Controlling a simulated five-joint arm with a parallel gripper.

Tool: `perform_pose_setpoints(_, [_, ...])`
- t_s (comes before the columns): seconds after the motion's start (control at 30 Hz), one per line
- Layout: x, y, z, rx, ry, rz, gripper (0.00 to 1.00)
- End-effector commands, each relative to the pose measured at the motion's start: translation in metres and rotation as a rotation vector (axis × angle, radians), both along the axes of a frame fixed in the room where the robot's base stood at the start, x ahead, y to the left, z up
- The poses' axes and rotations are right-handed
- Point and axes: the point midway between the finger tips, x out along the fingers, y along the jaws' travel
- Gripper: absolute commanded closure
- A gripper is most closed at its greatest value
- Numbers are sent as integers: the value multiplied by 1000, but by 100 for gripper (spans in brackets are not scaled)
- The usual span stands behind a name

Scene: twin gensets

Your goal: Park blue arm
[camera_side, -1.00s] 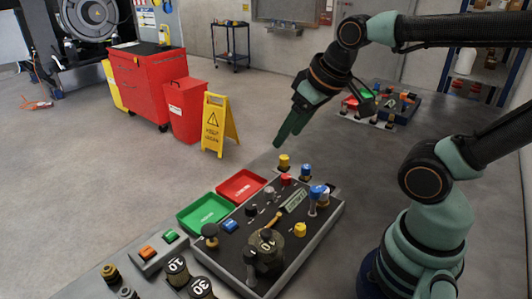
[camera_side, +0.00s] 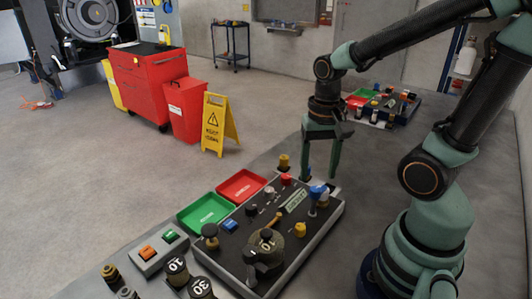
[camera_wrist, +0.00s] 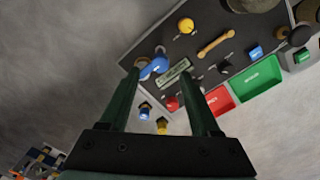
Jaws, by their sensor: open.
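A blue-topped lever arm (camera_side: 318,191) with a pale stem stands at the far right part of the dark control panel (camera_side: 280,222). In the wrist view its blue top (camera_wrist: 156,65) lies just beyond and between my fingertips, close to the left one. My gripper (camera_side: 319,177) points down above that end of the panel, fingers apart and empty. It also shows in the wrist view (camera_wrist: 162,78). Whether a finger touches the blue arm I cannot tell. A smaller blue-capped post (camera_wrist: 145,109) stands past the panel edge; in the side view my gripper mostly hides it.
A yellow-capped post (camera_side: 284,161), red button (camera_side: 286,179) and yellow knob (camera_side: 300,230) stand close by. A red tray (camera_side: 241,186) and green tray (camera_side: 205,213) lie left of the panel. A second panel (camera_side: 385,106) sits farther back. The bench between the panels is clear.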

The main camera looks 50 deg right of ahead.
Motion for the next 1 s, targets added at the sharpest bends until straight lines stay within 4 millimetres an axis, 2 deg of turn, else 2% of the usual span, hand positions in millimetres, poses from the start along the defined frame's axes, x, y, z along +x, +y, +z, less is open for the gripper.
perform_pose_setpoints(0.1, [-1,0,-22,1,6,1,36])
perform_pose_setpoints(0.3, [0,0,-40,0,1,1,36])
perform_pose_setpoints(0.7, [0,0,-46,0,-1,2,36])
perform_pose_setpoints(0.87, [0,0,-46,0,-1,2,98])
perform_pose_setpoints(1.0, [0,0,-45,0,-1,1,100])
